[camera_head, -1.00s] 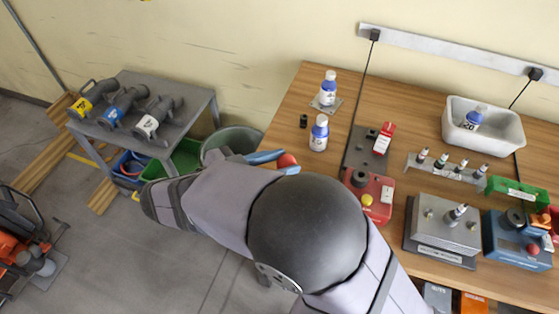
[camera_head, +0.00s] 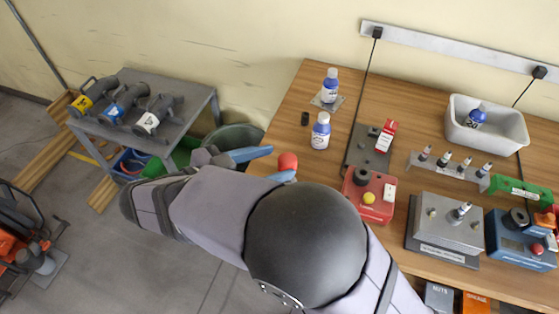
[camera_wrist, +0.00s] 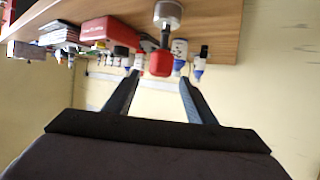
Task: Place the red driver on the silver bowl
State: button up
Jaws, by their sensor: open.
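The red driver's rounded red end (camera_head: 288,160) shows near the left edge of the wooden bench, beside my gripper's tips. In the wrist view its red handle (camera_wrist: 160,63) has a dark shaft leading to a silver round piece (camera_wrist: 168,14) at the bench. My gripper (camera_head: 282,163) is open, with blue fingers pointing toward the driver. In the wrist view the red handle lies in line with the gap between the fingertips (camera_wrist: 160,80), and no grip on it shows. I cannot clearly identify a silver bowl; my arm hides part of the bench.
Blue-white bottles (camera_head: 321,130) stand behind the driver. A red box with a yellow button (camera_head: 368,197) is to its right. A white basin (camera_head: 486,124) and a silver block (camera_head: 443,230) are farther right. A grey table (camera_head: 150,112) stands left; a bin (camera_head: 232,138) is between.

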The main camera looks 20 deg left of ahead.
jog(key=b+v, duration=0.2)
jog(key=v, duration=0.7)
dwell(0.4)
